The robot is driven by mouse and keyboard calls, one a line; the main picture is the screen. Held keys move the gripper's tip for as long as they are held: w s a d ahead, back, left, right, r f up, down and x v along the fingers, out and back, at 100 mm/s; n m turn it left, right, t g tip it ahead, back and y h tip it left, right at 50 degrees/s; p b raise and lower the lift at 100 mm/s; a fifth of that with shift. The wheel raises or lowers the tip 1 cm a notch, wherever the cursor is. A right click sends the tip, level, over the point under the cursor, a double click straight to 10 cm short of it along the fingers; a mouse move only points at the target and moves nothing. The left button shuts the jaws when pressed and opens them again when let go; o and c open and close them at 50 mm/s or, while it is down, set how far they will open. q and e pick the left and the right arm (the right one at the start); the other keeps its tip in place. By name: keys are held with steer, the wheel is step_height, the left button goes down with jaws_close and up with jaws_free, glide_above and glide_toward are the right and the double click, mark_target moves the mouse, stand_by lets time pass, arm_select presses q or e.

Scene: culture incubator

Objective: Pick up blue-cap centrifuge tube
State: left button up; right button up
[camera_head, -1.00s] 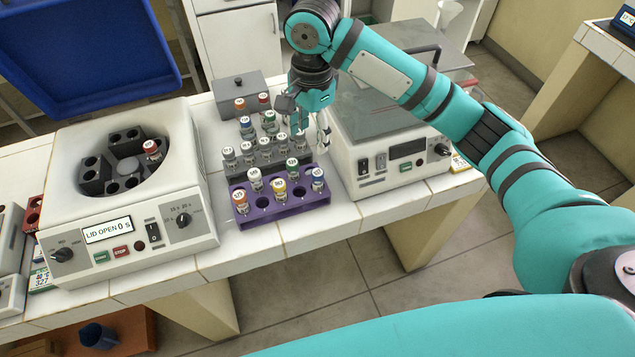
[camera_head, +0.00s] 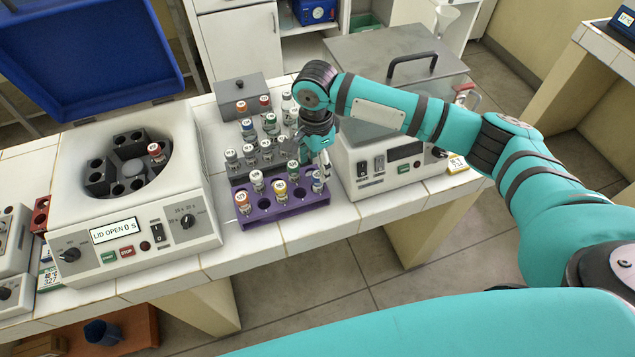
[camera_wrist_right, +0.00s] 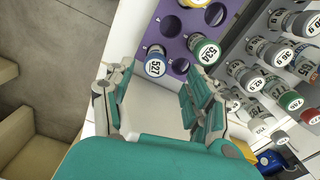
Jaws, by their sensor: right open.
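The blue-cap centrifuge tube (camera_head: 317,184) stands upright at the right end of the purple rack (camera_head: 262,217), partly covered by my right gripper in the head view. In the right wrist view the tube's blue-rimmed cap (camera_wrist_right: 155,66) sits just beyond the fingertips, roughly between them. My right gripper (camera_head: 321,163) is open, with its fingers pointing down over the right end of the rack. Its spread, empty fingers also show in the wrist view (camera_wrist_right: 162,85). Whether a finger touches the tube is unclear. My left gripper is out of view.
A green-cap tube (camera_wrist_right: 207,51) stands close beside the blue-cap tube. A grey rack (camera_head: 240,180) with several tubes is right behind. The open centrifuge (camera_head: 75,215) is at left. A lidded bath-like device (camera_head: 375,185) stands close on the right.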

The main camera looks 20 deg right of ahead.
mark_target(317, 175)
steer(key=f, duration=0.1)
steer(key=f+p, duration=0.1)
steer(key=f, duration=0.2)
steer(key=shift+s+f+p, duration=0.2)
steer(key=shift+s+p, duration=0.1)
steer(key=shift+s, duration=0.05)
steer(key=shift+f, duration=0.3)
jaws_close()
